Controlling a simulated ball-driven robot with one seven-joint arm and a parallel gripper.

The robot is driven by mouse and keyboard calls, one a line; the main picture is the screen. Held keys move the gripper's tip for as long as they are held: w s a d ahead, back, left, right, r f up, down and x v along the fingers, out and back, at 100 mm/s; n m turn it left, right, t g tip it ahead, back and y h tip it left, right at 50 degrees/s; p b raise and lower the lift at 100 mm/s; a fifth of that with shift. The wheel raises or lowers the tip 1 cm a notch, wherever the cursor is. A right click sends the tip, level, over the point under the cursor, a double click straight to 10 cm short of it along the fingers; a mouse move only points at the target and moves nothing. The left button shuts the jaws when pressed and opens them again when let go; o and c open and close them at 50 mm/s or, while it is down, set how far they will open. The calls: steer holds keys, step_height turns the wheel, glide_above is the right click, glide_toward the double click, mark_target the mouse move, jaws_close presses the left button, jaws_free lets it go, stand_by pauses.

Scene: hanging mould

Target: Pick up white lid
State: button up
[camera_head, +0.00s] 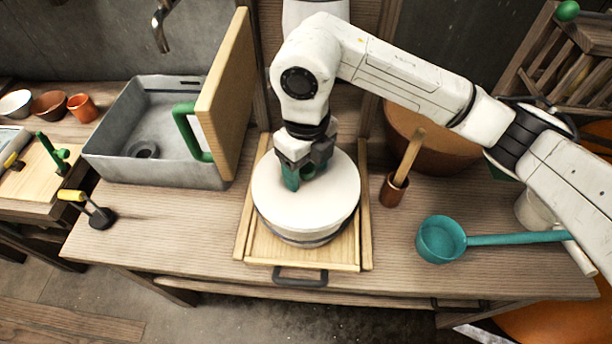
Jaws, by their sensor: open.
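The white lid (287,208) is a round disc lying flat on top of a low round vessel (300,238), in the middle of the wooden bench. A green handle or knob (291,180) shows at the lid's far part, between and below my gripper's fingers. My gripper (301,176) points down over the far half of the lid, with its dark fingers on either side of the green part. It is open. The fingers hide part of the green piece, and I cannot tell whether they touch it.
The vessel stands in a wooden tray (262,254). An upright wooden board with a green handle (226,95) and a grey sink (110,150) stand left. A brown cup (392,190) and teal ladle (440,240) are right.

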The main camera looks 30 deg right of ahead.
steer(key=c, duration=1.1)
steer(key=shift+c, duration=0.2)
steer(key=shift+r, duration=0.15)
